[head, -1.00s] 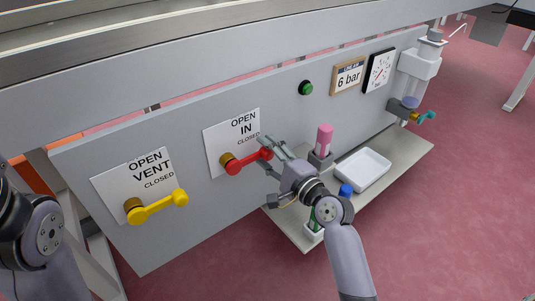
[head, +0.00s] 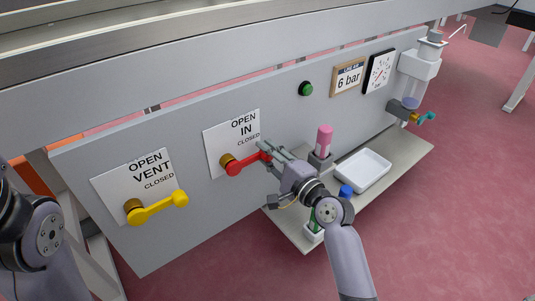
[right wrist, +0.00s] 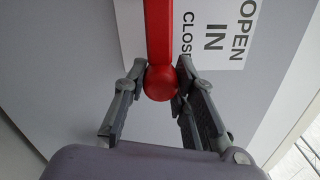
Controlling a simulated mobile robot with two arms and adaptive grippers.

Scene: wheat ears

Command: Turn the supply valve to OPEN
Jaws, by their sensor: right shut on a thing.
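The red valve lever (head: 240,167) sits on the panel below a white sign (head: 217,140) reading OPEN, IN and CLOSED. Its arm points right from a brass hub, toward the CLOSED side. My right gripper (head: 266,155) is shut on the knob at the lever's free end. In the right wrist view the fingers (right wrist: 160,84) sit on both sides of the red knob (right wrist: 160,82). A yellow lever (head: 160,207) under the VENT sign (head: 135,182) also points right. My left arm shows at the left edge; its gripper is out of view.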

